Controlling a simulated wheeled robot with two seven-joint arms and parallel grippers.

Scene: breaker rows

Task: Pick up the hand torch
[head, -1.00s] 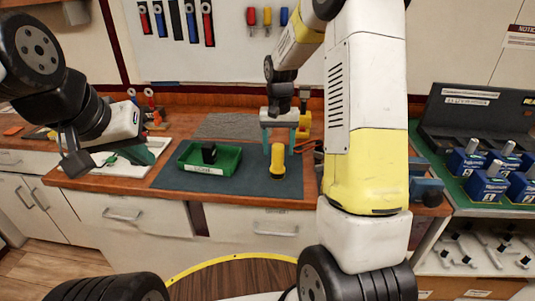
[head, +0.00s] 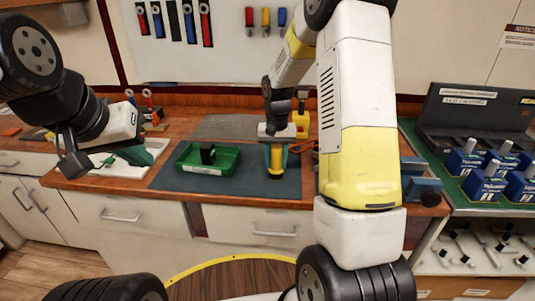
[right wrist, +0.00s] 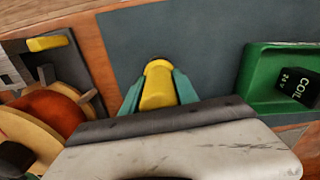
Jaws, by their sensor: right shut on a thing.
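The hand torch (head: 275,164) is yellow with a dark base and stands upright on the dark mat (head: 235,187). My right gripper (head: 276,158) is above it with its teal fingers down on either side, shut on the torch. In the right wrist view the torch (right wrist: 158,88) sits between the two fingers (right wrist: 158,92). Its lower end appears to rest on or very near the mat. My left gripper (head: 138,153) is at the left over the bench, away from the torch; its jaw state is unclear.
A green tray (head: 226,171) with a dark block labelled COIL (right wrist: 299,87) is just left of the torch. A yellow and orange item (head: 301,120) is behind. A blue-grey vise-like object (head: 422,188) is at the right. The mat's front is clear.

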